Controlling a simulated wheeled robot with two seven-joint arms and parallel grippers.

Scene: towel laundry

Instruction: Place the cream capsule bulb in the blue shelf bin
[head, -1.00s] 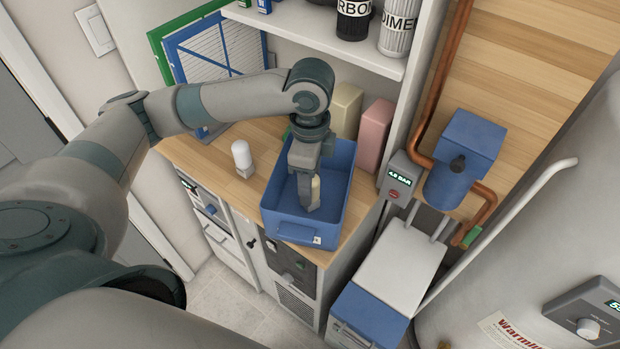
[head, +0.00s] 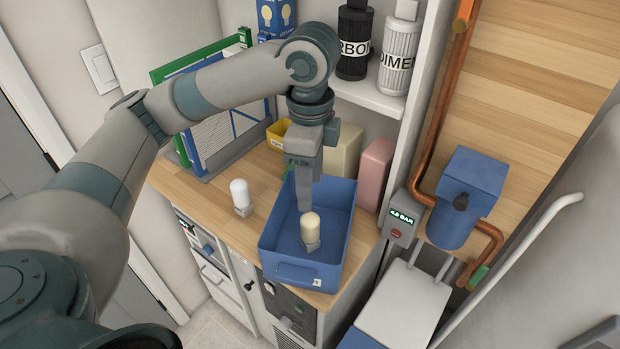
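The cream capsule bulb (head: 310,228), with a grey base, stands roughly upright inside the blue bin (head: 308,272) on the wooden counter. My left gripper (head: 304,208) points down into the bin, just behind and above the bulb, and appears apart from it. Its fingers are seen edge-on, so their opening is hidden. My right gripper is not in view.
A white bulb (head: 240,193) stands on the counter (head: 218,222) left of the bin. Cream (head: 343,150) and pink (head: 375,174) boxes stand behind the bin. A yellow bin (head: 279,132) sits farther back. Bottles (head: 398,58) stand on the shelf above.

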